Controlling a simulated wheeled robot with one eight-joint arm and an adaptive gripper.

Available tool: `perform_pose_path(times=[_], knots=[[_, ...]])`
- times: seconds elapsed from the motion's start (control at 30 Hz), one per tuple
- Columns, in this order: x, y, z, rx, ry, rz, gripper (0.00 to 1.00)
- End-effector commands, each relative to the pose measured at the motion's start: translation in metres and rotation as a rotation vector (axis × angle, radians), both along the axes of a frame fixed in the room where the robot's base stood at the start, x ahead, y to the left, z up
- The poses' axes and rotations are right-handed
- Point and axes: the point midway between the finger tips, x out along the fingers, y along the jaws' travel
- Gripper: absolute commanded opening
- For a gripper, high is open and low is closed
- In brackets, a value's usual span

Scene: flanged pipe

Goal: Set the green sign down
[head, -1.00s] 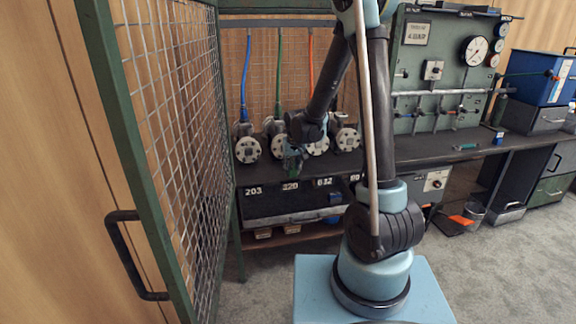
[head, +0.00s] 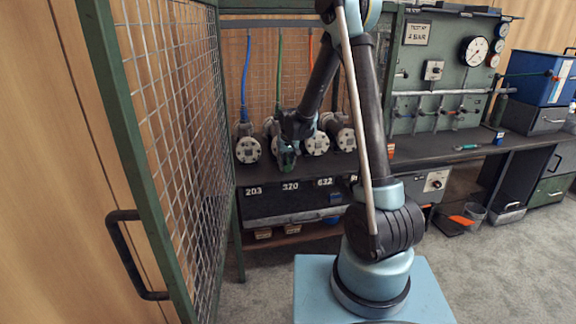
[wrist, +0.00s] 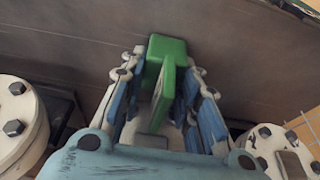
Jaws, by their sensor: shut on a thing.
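The green sign (wrist: 166,82) is a small bright green piece with a thin upright plate and a wider block at its far end. In the wrist view it sits between the blue-padded fingers of my gripper (wrist: 164,98), which is shut on it. In the head view my gripper (head: 287,157) points down at the front edge of the dark bench (head: 440,148), in front of the row of flanged pipe ends. The sign is small and mostly hidden there. I cannot tell whether it touches the bench top.
White bolted flanges stand close on both sides of my gripper, the left one (wrist: 18,120) and the right one (wrist: 282,148) in the wrist view. A mesh gate (head: 175,130) stands at the left. Numbered labels (head: 290,187) run below the bench edge. The bench is clearer toward the right.

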Motion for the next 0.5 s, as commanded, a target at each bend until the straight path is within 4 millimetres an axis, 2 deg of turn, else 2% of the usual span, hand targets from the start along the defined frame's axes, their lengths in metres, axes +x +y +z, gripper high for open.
perform_pose_path(times=[0.17,0.2,0.27,0.5], knots=[[0.0002,-0.0008,-0.002,0.0,0.0,-0.001,0.03],[0.0002,-0.001,-0.0016,0.0,0.0,-0.001,0.38],[0.0002,-0.0012,-0.0016,0.0,0.0,-0.001,0.49],[0.0003,-0.0016,-0.0014,0.0,0.0,-0.002,0.49]])
